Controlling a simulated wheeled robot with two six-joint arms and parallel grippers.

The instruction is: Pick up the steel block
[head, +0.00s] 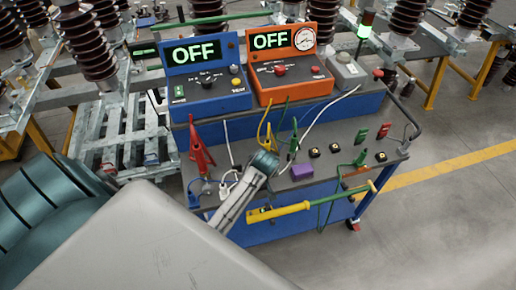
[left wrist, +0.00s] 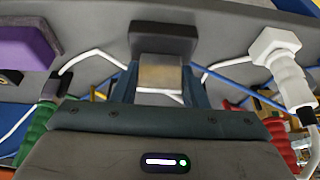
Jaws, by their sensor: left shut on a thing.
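The steel block (left wrist: 160,74) is a small, shiny silver-grey piece in the left wrist view. It sits between the two fingers of my left gripper (left wrist: 159,84), which is shut on it. A dark rectangular piece (left wrist: 164,40) lies directly beyond the block; I cannot tell whether they touch. In the head view my left gripper (head: 265,162) is over the cart's grey top, left of the purple block (head: 302,172). The steel block cannot be made out there. My right gripper is not in view.
The blue cart (head: 260,232) carries a blue OFF console (head: 207,80) and an orange OFF console (head: 290,65). Red clamps (head: 200,152), a white plug (head: 227,186) and loose cables lie close to my left gripper. Open floor is at right.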

